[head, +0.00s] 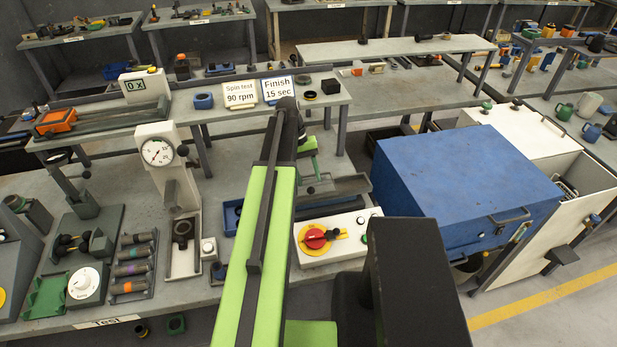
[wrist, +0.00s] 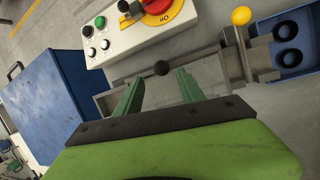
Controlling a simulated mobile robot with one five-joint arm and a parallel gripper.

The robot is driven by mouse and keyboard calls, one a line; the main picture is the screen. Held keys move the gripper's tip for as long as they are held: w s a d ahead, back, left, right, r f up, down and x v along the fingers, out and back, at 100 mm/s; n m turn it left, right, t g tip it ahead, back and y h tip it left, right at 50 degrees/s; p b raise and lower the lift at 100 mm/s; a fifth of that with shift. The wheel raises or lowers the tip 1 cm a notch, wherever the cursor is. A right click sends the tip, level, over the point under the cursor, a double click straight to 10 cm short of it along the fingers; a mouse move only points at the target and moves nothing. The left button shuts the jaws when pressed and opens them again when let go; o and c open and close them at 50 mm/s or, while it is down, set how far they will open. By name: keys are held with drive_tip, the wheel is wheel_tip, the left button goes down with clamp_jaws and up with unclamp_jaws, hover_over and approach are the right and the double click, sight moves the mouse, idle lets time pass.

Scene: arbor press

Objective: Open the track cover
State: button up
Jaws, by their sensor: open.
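A long grey track (wrist: 208,78) runs across the wrist view below a control box, and part of it shows in the head view (head: 345,187) to the right of my arm. A black ball knob (wrist: 161,68) stands at the track, and I take it to belong to the track cover. My gripper (wrist: 158,78) is open, its two green fingers apart on either side of the knob and nothing held. It also shows in the head view (head: 313,170) over the track. My gripper hides part of the track, so I cannot tell how the cover lies.
The control box (wrist: 140,30) with a red and yellow switch stands close beyond the track. A yellow ball handle (wrist: 241,16) and a blue tray (wrist: 303,65) are to the right. A big blue-lidded cabinet (head: 465,180) stands right of the bench, beyond a floor gap.

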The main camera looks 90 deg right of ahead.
drive_tip(key=p+v, duration=1.5)
drive_tip(key=v, duration=0.1)
drive_tip(key=shift+r, duration=0.4)
drive_tip(key=shift+s, duration=0.1)
